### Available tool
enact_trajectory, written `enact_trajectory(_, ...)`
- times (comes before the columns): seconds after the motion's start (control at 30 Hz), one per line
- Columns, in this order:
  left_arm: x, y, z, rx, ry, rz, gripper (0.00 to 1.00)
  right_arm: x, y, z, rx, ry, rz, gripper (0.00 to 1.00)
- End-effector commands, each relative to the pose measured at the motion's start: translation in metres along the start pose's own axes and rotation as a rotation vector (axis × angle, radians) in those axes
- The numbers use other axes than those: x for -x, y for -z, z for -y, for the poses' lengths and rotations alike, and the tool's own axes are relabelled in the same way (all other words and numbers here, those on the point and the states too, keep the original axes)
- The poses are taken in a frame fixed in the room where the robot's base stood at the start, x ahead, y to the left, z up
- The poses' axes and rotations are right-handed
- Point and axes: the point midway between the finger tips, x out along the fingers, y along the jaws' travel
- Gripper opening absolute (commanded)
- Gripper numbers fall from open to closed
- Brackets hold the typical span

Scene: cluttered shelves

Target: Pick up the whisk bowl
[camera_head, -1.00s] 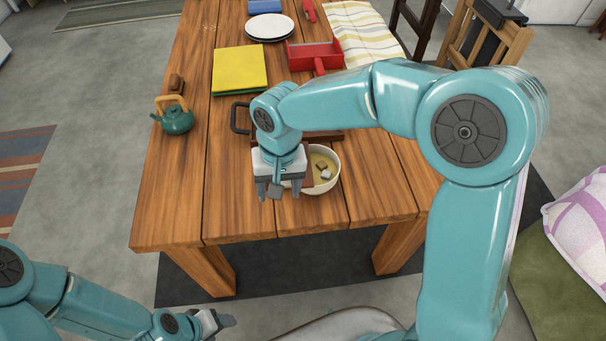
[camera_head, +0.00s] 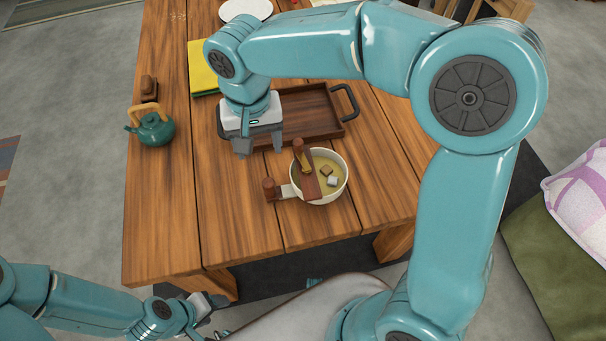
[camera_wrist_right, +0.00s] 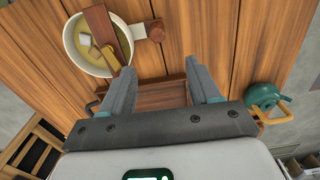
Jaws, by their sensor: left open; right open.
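The whisk bowl (camera_head: 338,190) is a cream bowl with a short side handle ending in a brown knob (camera_head: 269,188). It stands upright on the wooden table near the front edge. Yellowish liquid, two small cubes and a brown wooden-handled tool (camera_head: 304,172) show in it. In the right wrist view the bowl (camera_wrist_right: 70,42) is at the upper left, its knob pointing right. My right gripper (camera_head: 260,150) is open and empty above the table, left of and behind the bowl; its fingers show in the wrist view (camera_wrist_right: 168,88). My left gripper (camera_head: 212,318) is low in front of the table, apart from the bowl.
A dark wooden tray (camera_head: 318,108) with black handles lies behind the bowl, partly under my right gripper. A teal teapot (camera_head: 153,129) stands at the left, with a yellow book (camera_head: 202,75) and white plate (camera_head: 245,10) farther back. The table left of the bowl is clear.

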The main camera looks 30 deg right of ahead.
Motion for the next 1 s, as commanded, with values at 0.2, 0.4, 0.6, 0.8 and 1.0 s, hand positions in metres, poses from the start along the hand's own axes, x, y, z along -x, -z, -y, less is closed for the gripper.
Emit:
enact_trajectory(0.2,-0.005,0.000,0.002,0.000,0.000,0.001,0.61,-0.039,-0.006,-0.003,0.000,-0.004,0.004,0.62)
enact_trajectory(0.4,-0.009,0.000,0.003,0.000,0.000,0.001,0.61,-0.085,-0.008,-0.003,0.000,-0.003,0.005,0.62)
enact_trajectory(0.6,-0.010,0.000,0.004,0.000,0.000,0.001,0.61,-0.108,-0.007,-0.002,0.000,-0.001,0.001,0.62)
enact_trajectory(0.8,-0.009,0.000,0.003,0.000,0.000,0.001,0.61,-0.131,-0.007,-0.001,0.001,-0.003,0.005,0.62)
enact_trajectory(1.0,-0.009,0.000,0.003,0.000,0.000,0.001,0.61,-0.159,-0.005,-0.001,0.001,-0.001,0.002,0.62)
